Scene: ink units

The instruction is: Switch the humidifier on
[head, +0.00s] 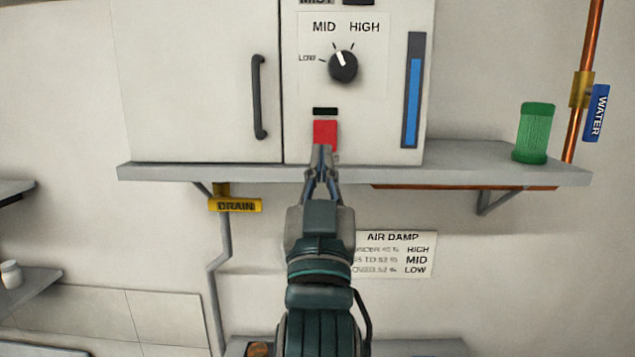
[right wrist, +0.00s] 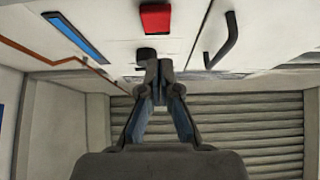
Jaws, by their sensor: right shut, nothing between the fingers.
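The humidifier (head: 302,95) is a white cabinet on a grey wall shelf. Its red switch (head: 325,131) is low on the front, under a small black window (head: 325,111). The switch also shows at the top of the right wrist view (right wrist: 155,18). My right gripper (head: 322,150) is shut and empty, its fingertips overlapping the switch's lower edge in the head view; I cannot tell whether they touch it. A black dial (head: 343,66) above has its white mark up and slightly left, towards MID. My left gripper is out of view.
The shelf (head: 460,176) runs under the humidifier, with a green canister (head: 535,132) at its right. A copper pipe has a blue WATER tag (head: 597,113). A yellow DRAIN tag (head: 235,205) and an AIR DAMP sign (head: 395,255) are below. A black door handle (head: 259,97) sticks out left.

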